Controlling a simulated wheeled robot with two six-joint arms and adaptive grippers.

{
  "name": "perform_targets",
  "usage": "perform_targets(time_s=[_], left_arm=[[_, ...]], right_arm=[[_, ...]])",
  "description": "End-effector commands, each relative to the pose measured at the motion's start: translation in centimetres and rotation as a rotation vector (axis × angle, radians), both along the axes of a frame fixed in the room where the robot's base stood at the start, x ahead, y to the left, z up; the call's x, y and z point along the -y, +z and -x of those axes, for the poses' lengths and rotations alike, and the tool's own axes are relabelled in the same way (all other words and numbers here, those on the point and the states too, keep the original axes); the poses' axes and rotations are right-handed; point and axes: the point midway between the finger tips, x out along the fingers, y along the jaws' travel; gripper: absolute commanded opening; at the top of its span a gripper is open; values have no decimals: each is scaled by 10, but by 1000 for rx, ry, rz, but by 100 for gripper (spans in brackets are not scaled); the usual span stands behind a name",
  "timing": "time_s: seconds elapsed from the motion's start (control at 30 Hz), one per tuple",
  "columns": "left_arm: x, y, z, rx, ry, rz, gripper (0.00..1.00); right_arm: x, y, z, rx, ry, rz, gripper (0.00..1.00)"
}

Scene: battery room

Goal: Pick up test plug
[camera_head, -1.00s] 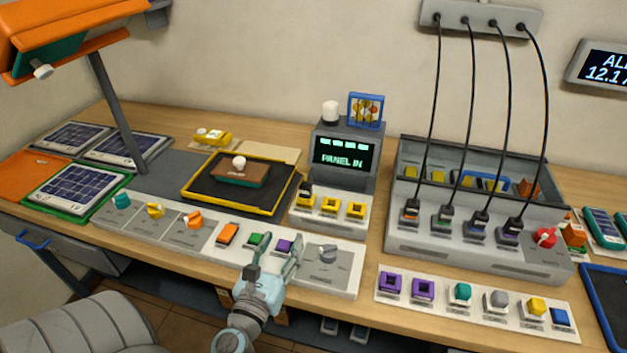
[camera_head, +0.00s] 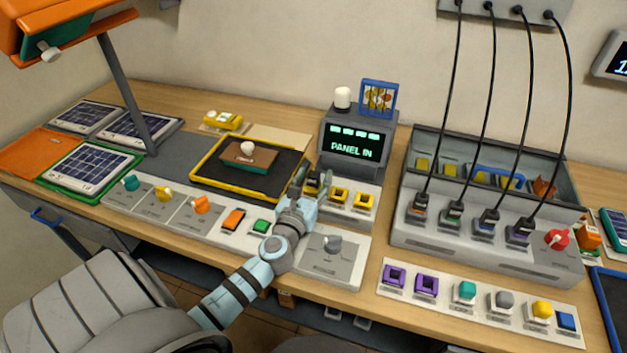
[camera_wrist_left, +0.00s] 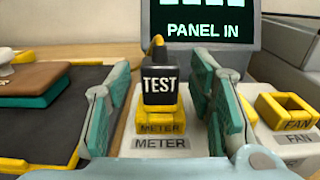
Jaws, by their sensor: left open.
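The test plug (camera_wrist_left: 160,85) is a black block marked TEST with a yellow cable end on top. In the left wrist view it stands upright in the yellow METER socket (camera_wrist_left: 161,126), below the PANEL IN screen. My left gripper (camera_wrist_left: 163,110) is open, with one teal-padded finger on each side of the plug and gaps visible between. In the head view my left gripper (camera_head: 304,186) reaches over the console to the socket row, and the plug (camera_head: 314,181) is partly hidden by it. My right gripper is not in view.
Yellow FAN sockets (camera_wrist_left: 285,110) stand just right of the plug. The PANEL IN display (camera_head: 355,143) rises behind it. A yellow-rimmed black tray (camera_head: 212,187) with a brown and green block lies to the left. Black cables (camera_head: 493,110) hang to a grey unit at right.

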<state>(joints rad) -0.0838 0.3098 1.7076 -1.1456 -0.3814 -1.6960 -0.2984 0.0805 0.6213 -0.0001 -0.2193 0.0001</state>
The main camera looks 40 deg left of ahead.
Motion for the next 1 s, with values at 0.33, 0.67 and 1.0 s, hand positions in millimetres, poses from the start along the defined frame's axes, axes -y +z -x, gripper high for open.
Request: perform_targets(time_s=[0.33,0.67,1.0], left_arm=[[1,0,0,0,-1,0,16],[1,1,0,0,-2,0,0],[1,81,0,3,-2,1,0]], right_arm=[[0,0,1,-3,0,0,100],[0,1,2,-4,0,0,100],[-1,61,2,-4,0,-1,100]])
